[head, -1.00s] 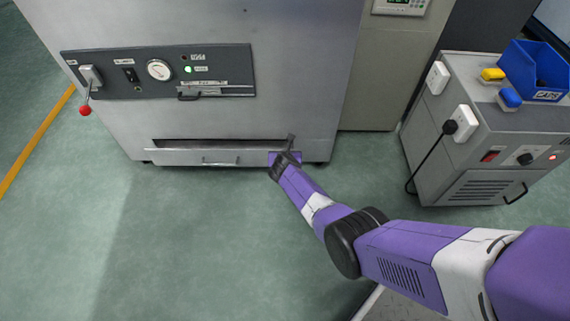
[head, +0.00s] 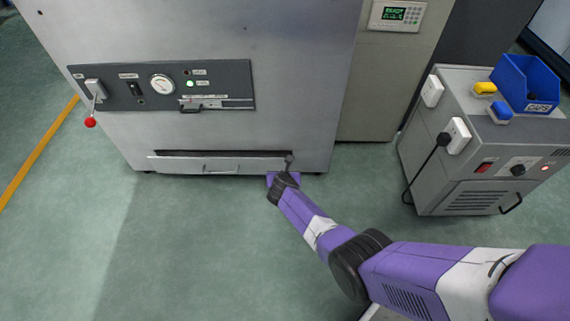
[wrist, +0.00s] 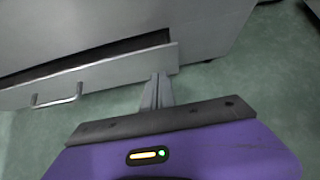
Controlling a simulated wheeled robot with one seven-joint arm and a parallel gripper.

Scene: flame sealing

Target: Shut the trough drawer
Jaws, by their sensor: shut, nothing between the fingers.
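The trough drawer (head: 222,167) is low on the front of the big grey machine. It stands partly open, with a dark gap above its front panel. Its bar handle (head: 220,171) is at the middle of the panel and also shows at the left of the wrist view (wrist: 56,97). My gripper (head: 289,158) is at the drawer's right end, its fingers shut and empty. In the wrist view the fingertips (wrist: 160,76) overlap the lower right part of the drawer front. I cannot tell whether they touch it.
The machine's control panel (head: 165,86) with gauge, green light and red-knobbed lever is above the drawer. A grey cabinet (head: 470,150) with a cable and a blue bin (head: 526,84) stands at right. The green floor (head: 200,250) before the drawer is clear.

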